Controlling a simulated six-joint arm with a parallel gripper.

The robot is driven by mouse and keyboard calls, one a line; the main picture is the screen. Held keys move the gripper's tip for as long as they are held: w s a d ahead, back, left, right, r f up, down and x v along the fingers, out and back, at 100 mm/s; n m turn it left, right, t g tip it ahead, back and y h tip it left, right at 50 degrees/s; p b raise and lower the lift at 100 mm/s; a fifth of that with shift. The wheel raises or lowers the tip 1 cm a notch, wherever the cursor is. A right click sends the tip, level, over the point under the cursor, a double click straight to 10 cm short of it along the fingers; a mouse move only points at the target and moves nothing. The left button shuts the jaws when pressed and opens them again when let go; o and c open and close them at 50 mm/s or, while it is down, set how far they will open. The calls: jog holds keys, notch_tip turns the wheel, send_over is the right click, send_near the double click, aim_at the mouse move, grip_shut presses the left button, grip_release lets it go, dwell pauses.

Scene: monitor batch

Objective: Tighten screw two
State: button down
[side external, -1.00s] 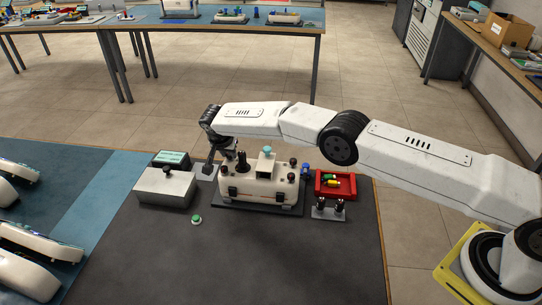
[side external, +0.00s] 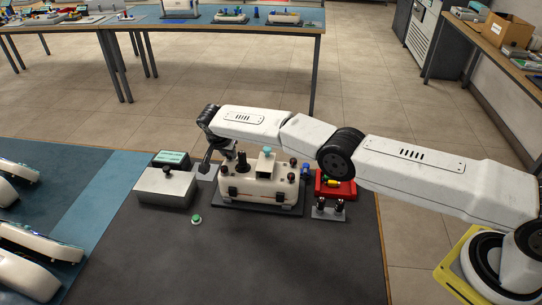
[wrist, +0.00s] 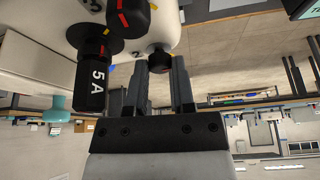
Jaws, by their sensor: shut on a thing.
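The cream monitor housing (side external: 262,188) stands on its dark base on the mat, with dark knobs on its top and corners. My gripper (side external: 230,154) points down at its back left corner. The fingers are shut on this knob, screw two, which sits at the housing. In the side view the knob is hidden.
A "5 A" fuse knob (wrist: 92,80) and another marked black knob (wrist: 132,18) stand close to my fingers. A grey box (side external: 166,187) is left of the housing, a red tray (side external: 347,190) right.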

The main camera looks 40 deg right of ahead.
jog(key=shift+s, duration=0.1)
jog(key=shift+c, duration=2.3)
grip_release()
jog(key=shift+r, duration=0.2)
jog(key=shift+a+r, duration=0.25)
jog(key=shift+r, duration=0.25)
jog(key=v, duration=0.6)
jog(key=shift+s, duration=0.2)
jog(key=shift+r, duration=0.1)
